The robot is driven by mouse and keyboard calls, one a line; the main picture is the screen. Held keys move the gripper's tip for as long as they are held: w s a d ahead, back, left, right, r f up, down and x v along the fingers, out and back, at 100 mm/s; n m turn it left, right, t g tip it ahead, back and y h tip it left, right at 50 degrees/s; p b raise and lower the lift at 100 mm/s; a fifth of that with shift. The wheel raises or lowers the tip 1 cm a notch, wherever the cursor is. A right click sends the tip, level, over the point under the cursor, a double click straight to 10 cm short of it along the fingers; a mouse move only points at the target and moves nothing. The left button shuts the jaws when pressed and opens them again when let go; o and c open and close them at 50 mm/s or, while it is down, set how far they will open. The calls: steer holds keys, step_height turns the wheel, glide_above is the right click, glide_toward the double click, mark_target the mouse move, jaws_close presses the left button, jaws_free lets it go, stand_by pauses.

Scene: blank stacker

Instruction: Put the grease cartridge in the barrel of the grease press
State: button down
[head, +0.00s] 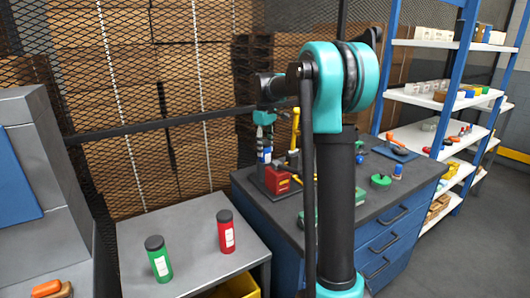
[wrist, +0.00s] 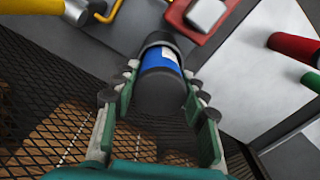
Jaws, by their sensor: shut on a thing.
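My gripper (wrist: 158,105) is shut on a blue cartridge (wrist: 158,60) with a dark cap and a white label. The cartridge also shows in the head view (head: 264,156), upright below my gripper (head: 264,120). In the wrist view, its far end meets a dark round rim (wrist: 163,38), which looks like the press barrel; I cannot tell whether it is inside or how deep. The grease press (head: 277,180), with a red block and yellow parts, stands on the dark bench top. My arm hides part of the bench.
A red cartridge (head: 226,231) and a green cartridge (head: 158,259) stand on a grey side table (head: 192,225) at the front left. The blue drawer bench (head: 395,228) also bears a green round item (head: 380,180). Stocked shelves (head: 440,98) stand at right, mesh fencing behind.

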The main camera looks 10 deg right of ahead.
steer(key=shift+f, duration=0.8)
steer(key=c, duration=0.9)
jaws_free()
steer(key=shift+f, duration=0.1)
steer(key=shift+o, duration=0.2)
step_height(320, 180, up, 12)
steer(key=shift+r, duration=0.15)
steer(key=shift+s, duration=0.1)
